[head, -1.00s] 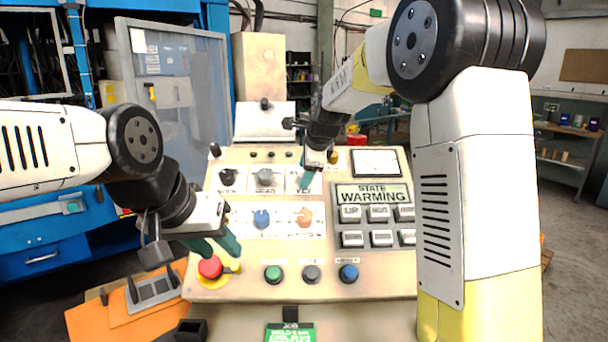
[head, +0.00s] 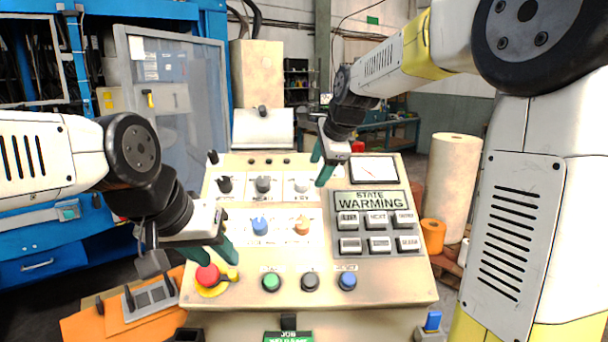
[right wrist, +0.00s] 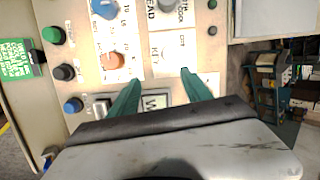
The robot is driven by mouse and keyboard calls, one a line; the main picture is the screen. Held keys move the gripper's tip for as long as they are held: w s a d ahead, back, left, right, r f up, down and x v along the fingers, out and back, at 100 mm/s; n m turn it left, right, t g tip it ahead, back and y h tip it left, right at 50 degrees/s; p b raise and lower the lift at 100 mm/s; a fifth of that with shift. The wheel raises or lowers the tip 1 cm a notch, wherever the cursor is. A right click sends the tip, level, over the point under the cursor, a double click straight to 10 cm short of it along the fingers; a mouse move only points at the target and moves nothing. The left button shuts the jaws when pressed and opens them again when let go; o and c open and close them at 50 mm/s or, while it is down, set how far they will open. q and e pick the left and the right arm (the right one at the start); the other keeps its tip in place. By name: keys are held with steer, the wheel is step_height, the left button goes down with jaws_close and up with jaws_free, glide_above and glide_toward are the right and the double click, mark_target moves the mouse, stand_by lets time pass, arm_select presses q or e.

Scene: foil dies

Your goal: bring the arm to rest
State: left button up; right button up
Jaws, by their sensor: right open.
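My right gripper (head: 319,172) is over the upper middle of the sloped control panel (head: 300,262), left of the dial meter. In the right wrist view my right gripper (right wrist: 160,88) has its two green fingers spread with nothing between them, over the panel's knobs. My left gripper (head: 226,260) hangs at the panel's left edge beside the red mushroom button (head: 208,275). Its green fingers look apart and empty; whether they touch the panel I cannot tell.
Grey push buttons (head: 377,219) sit under the display. Green (head: 271,282), black (head: 310,282) and blue (head: 347,281) buttons line the front. A beige roll (head: 449,185) and an orange roll (head: 432,236) stand to the right.

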steer(key=s+d+f+n, duration=0.2)
steer(key=s+n, duration=0.3)
steer(key=s, duration=0.4)
steer(key=s+d+f+n, duration=0.2)
steer(key=s+d+n, duration=0.2)
steer(key=s, duration=0.6)
steer(key=s+d+f+n, duration=0.1)
steer(key=s+d+n, duration=0.3)
steer(key=s+n, duration=0.3)
steer(key=shift+s+f+h, duration=0.4)
steer(key=shift+s, duration=0.75)
